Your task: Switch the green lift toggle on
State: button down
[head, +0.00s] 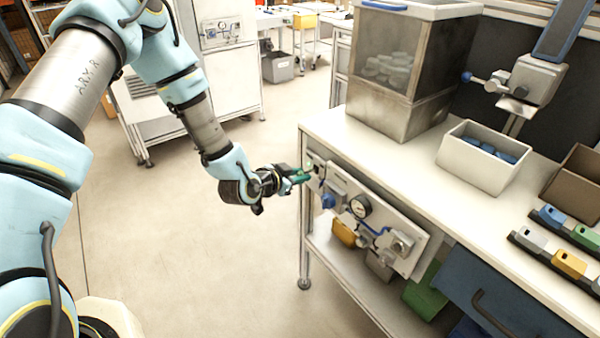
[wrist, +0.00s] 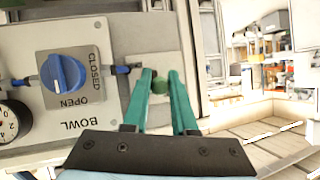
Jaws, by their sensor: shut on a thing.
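My gripper (head: 300,175) reaches the left end of the panel on the front of the workbench. In the wrist view its two green fingers (wrist: 160,76) are around a small green knob, the lift toggle (wrist: 160,87), and are shut on it. The toggle sits on a pale plate right of the blue valve knob. In the head view the fingers largely hide the toggle, and I cannot tell its on or off position.
A blue knob (wrist: 64,73) marked CLOSED, OPEN and BOWL is left of the fingers. A round gauge (head: 360,206) is on the panel. The workbench (head: 410,180) carries a hopper (head: 395,75) and a white bin (head: 468,168). Open floor (head: 200,260) lies left.

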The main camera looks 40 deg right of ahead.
jog(key=shift+d+r+y+p, duration=0.1)
jog(key=shift+r+y+p, duration=0.55)
jog(key=shift+y, duration=0.45)
jog(key=c, duration=0.7)
grip_release()
jog(key=shift+r, duration=0.1)
jog(key=b+v, duration=0.3)
jog(key=v, duration=0.7)
jog(key=shift+a+r, duration=0.2)
jog(key=shift+r, duration=0.1)
